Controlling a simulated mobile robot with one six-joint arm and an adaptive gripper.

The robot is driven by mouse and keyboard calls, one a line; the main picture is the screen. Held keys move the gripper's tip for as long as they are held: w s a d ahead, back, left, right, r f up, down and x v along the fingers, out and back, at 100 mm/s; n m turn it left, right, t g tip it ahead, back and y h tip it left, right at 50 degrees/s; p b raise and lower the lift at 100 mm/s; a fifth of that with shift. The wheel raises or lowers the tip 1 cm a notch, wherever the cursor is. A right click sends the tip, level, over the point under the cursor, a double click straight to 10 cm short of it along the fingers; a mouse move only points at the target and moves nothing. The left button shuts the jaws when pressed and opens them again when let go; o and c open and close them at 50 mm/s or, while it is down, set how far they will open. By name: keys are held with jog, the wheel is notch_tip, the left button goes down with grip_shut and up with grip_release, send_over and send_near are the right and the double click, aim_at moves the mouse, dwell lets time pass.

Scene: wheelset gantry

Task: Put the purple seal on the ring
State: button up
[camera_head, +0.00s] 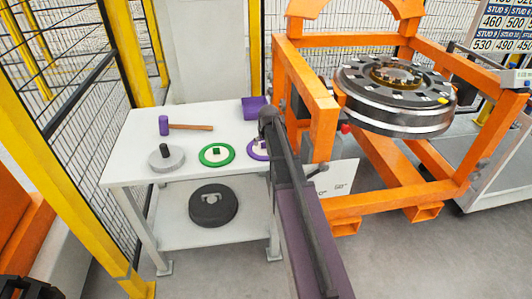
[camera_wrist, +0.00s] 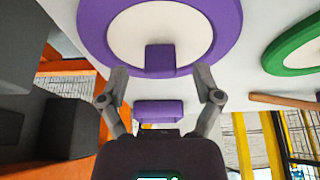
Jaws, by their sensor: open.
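The purple seal (camera_head: 257,151) is a purple ring with a white centre, lying on the white table and partly hidden by my arm. In the wrist view the seal (camera_wrist: 229,30) shows large, with a purple tab (camera_wrist: 160,57) standing at its edge. My gripper (camera_wrist: 160,82) is open and empty, its two fingertips apart on either side of the tab's line, with no visible contact. The ring appears to be the round dark assembly (camera_head: 395,118) with a brass-coloured middle, held in the orange gantry at the right. My fingertips are hidden in the head view.
A green seal (camera_head: 204,160), a purple-headed hammer (camera_head: 190,127), a grey disc with a black knob (camera_head: 166,163) and a purple block (camera_head: 252,107) share the tabletop. A black disc (camera_head: 213,213) is on the lower shelf. The orange gantry frame (camera_head: 320,120) stands close beside my arm.

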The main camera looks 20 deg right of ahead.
jog(key=shift+w+f+b, duration=0.25)
jog(key=shift+f+b, duration=0.15)
jog(key=shift+f, duration=0.25)
grip_shut()
